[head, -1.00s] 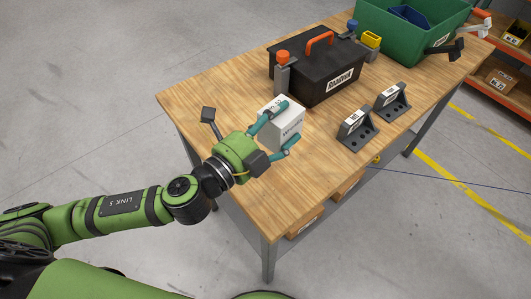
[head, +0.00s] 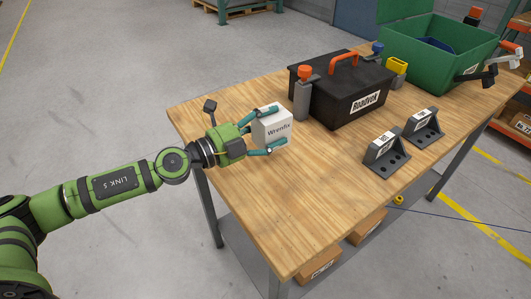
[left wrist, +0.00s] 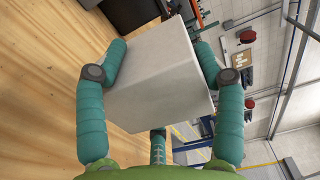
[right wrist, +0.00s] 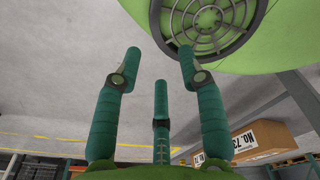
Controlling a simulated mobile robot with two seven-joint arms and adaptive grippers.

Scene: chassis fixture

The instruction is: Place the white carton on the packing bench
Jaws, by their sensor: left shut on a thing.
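In the left wrist view the carton (left wrist: 160,75) fills the space between the fingers, with the bench top (left wrist: 40,80) to the left. My right gripper (right wrist: 160,75) shows only in the right wrist view, with its fingers apart and nothing between them.
A black toolbox (head: 335,100) with an orange handle stands right of the carton, with an orange-topped grey post (head: 303,95) at its near corner. Two grey brackets (head: 381,152) (head: 423,128) and a green bin (head: 440,45) are farther right. The front left bench top is clear.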

